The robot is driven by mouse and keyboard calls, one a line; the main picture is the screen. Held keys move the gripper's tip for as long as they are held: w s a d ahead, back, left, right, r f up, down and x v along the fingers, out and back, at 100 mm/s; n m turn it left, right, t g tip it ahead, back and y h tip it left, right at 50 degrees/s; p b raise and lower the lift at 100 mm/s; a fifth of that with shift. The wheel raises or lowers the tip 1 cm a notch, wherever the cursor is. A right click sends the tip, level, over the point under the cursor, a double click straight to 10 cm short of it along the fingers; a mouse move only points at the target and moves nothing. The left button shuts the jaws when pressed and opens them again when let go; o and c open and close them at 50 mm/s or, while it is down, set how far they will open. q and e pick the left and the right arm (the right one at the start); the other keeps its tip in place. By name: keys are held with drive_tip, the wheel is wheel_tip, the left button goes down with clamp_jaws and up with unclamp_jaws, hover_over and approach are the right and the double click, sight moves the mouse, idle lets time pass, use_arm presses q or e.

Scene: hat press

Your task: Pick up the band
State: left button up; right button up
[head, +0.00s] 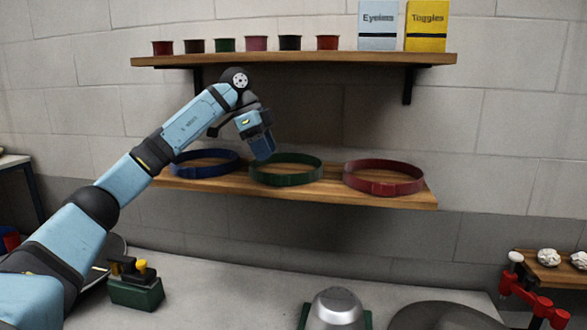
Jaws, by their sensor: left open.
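Three bands lie on the lower wooden shelf (330,190): a blue band (190,171) at left, a green band (286,179) in the middle and a red band (385,189) at right. My left gripper (264,157) points down at the upper left edge of the green band. It is open, with nothing seen in it. I cannot tell whether its fingers touch the band. My right gripper is not in view.
An upper shelf (300,59) above holds several small cups, a white box (378,25) and a yellow box (426,25). Below are a green device (136,291), a metal dome (337,307) and a red stand (530,296). Bare counter lies between the device and dome.

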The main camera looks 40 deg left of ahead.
sight(276, 175)
use_arm(q)
drive_tip(key=shift+w+f, duration=0.9)
drive_tip(key=shift+w, duration=0.25)
drive_tip(key=shift+s+d+f, duration=0.25)
drive_tip(key=shift+s+f, duration=0.2)
drive_tip(key=shift+s, duration=0.05)
drive_tip(key=shift+s+d+f, duration=0.25)
drive_tip(key=shift+s+f, duration=0.2)
drive_tip(key=shift+s, duration=0.05)
drive_tip(key=x, duration=0.3)
drive_tip(key=shift+w+f+p, duration=0.3)
drive_tip(key=shift+w+p, duration=0.1)
drive_tip(key=shift+f, duration=0.1)
drive_tip(key=shift+s+d, duration=0.1)
drive_tip(key=shift+s, duration=0.1)
drive_tip(key=shift+w, duration=0.1)
clamp_jaws()
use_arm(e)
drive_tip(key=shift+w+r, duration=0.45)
